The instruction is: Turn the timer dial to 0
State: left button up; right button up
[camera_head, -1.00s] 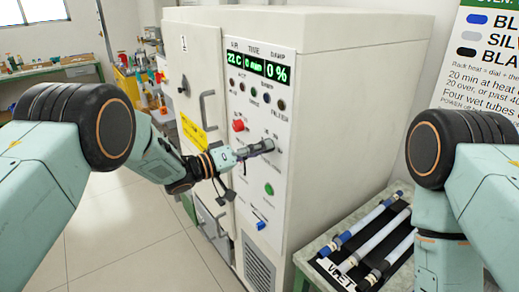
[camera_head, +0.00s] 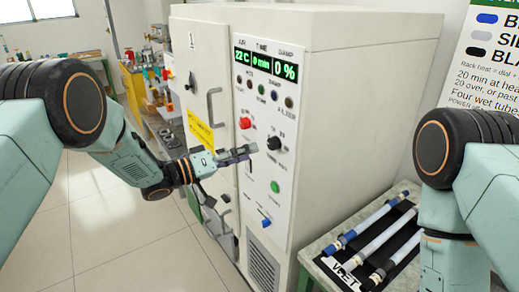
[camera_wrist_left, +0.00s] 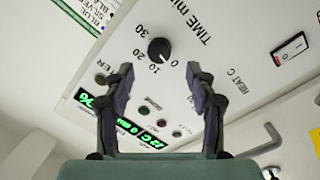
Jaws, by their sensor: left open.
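The timer dial (camera_head: 274,143) is a black round knob on the oven's white front panel. In the left wrist view the dial (camera_wrist_left: 159,50) sits under "TIME min", with 0, 10, 20 and 30 around it. The display (camera_head: 263,66) shows 22 C, 0 min and 0 %. My left gripper (camera_head: 248,152) is left of the dial, apart from it. In the left wrist view the open gripper (camera_wrist_left: 160,80) has nothing between its fingers, and the dial lies beyond the tips. My right gripper is out of view.
A red switch (camera_head: 245,123), a green button (camera_head: 275,187) and a blue switch (camera_head: 265,222) are on the panel near the dial. The oven door handle (camera_head: 212,108) stands out to the left. A rack of tubes (camera_head: 351,262) is at lower right. Floor is clear at lower left.

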pick_arm(q)
jog(key=v, duration=0.5)
jog(key=shift+s+a, duration=0.2)
jog(key=shift+a, duration=0.05)
